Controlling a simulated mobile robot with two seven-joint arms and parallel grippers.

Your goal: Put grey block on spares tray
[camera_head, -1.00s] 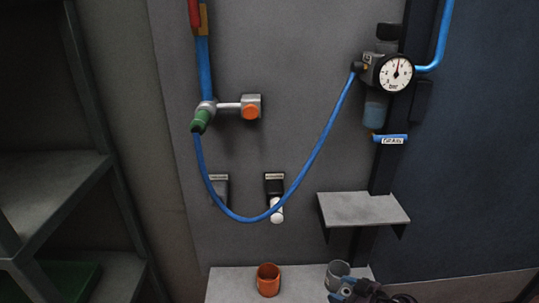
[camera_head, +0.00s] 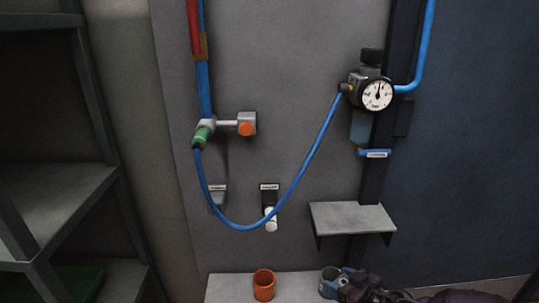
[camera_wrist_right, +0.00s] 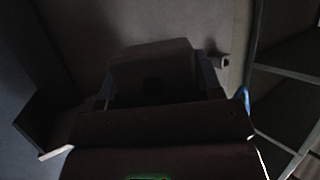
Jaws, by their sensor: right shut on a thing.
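My right gripper (camera_head: 338,284) is at the bottom of the head view, by a grey round cup (camera_head: 328,280); I cannot tell whether they touch. In the right wrist view its blue fingers (camera_wrist_right: 158,80) are shut on a dark boxy thing, the grey block (camera_wrist_right: 152,62), with a dark round spot on its near side. In the head view the block cannot be clearly told from the gripper. No tray can be read as the spares tray; a green tray-like thing (camera_head: 65,284) lies low on the left rack. My left gripper is out of view.
An orange cup (camera_head: 264,285) stands on the lower ledge (camera_head: 225,288). A bare grey shelf (camera_head: 352,217) juts out above my right gripper. A blue hose (camera_head: 318,150) hangs in a loop to the gauge (camera_head: 377,95). A dark rack (camera_head: 60,195) stands left.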

